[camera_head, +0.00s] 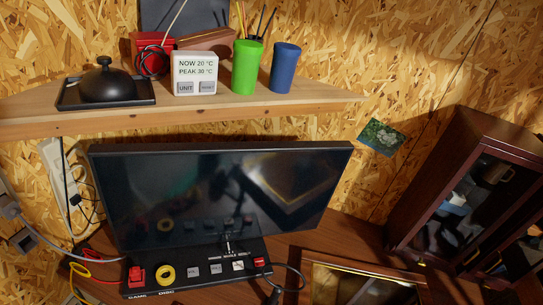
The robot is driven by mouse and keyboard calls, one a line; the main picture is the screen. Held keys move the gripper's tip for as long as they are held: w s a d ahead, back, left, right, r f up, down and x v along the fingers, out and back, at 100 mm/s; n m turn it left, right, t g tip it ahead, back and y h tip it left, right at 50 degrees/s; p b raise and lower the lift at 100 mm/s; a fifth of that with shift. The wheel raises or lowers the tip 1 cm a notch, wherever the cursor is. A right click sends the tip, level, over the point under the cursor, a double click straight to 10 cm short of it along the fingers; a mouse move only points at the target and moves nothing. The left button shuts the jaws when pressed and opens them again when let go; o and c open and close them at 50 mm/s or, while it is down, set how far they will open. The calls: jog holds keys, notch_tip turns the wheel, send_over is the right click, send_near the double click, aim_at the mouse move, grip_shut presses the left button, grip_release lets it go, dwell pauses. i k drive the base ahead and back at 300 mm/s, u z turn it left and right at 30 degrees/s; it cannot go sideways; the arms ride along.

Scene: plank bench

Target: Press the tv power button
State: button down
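The TV (225,195) is a wide black flat screen standing below the shelf, its dark screen showing reflections. In front of its lower edge lies a black control panel (190,291). On the panel are a red button (137,274) at the left, a yellow ring (166,275), grey square buttons (193,271), a small lever switch (238,265) and a small red switch (259,261) at the right. The panel's lettering is too small to tell which control is the TV power button. My gripper is not in view.
A dark glass-fronted cabinet (470,190) stands right. Cables (88,270) lie left of the panel.

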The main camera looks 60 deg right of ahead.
aim_at(260, 262)
jog(key=k, duration=0.85)
jog(key=z, duration=0.7)
jog(key=i, duration=1)
